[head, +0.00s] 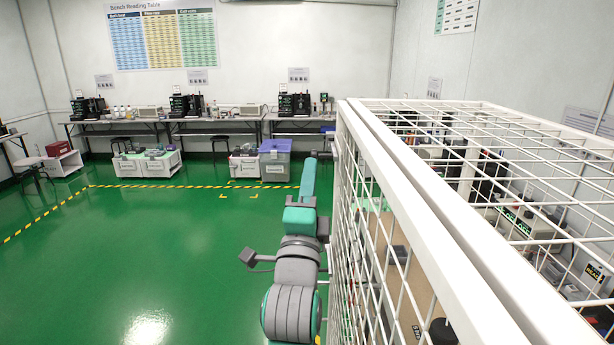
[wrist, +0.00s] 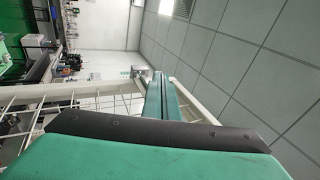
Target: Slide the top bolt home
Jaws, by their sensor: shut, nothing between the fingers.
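The white wire-mesh cage (head: 440,235) fills the right side of the head view. My gripper (head: 311,160) is a long green shape pointing away along the cage's left side, near its far upper corner. In the wrist view my gripper (wrist: 155,85) shows as two long green fingers lying together, with nothing between them. A small grey fitting (wrist: 141,72) shows by the fingertips and may be the top bolt. I cannot tell whether the fingers touch it. A small grey piece (head: 334,144) shows at the cage's edge in the head view, too small to make out.
White cage bars (wrist: 90,97) run close beside my fingers. Benches (head: 215,120) with equipment line the back wall. Crates and a purple-lidded bin (head: 275,160) stand before them. The green floor (head: 130,250) to the left is clear.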

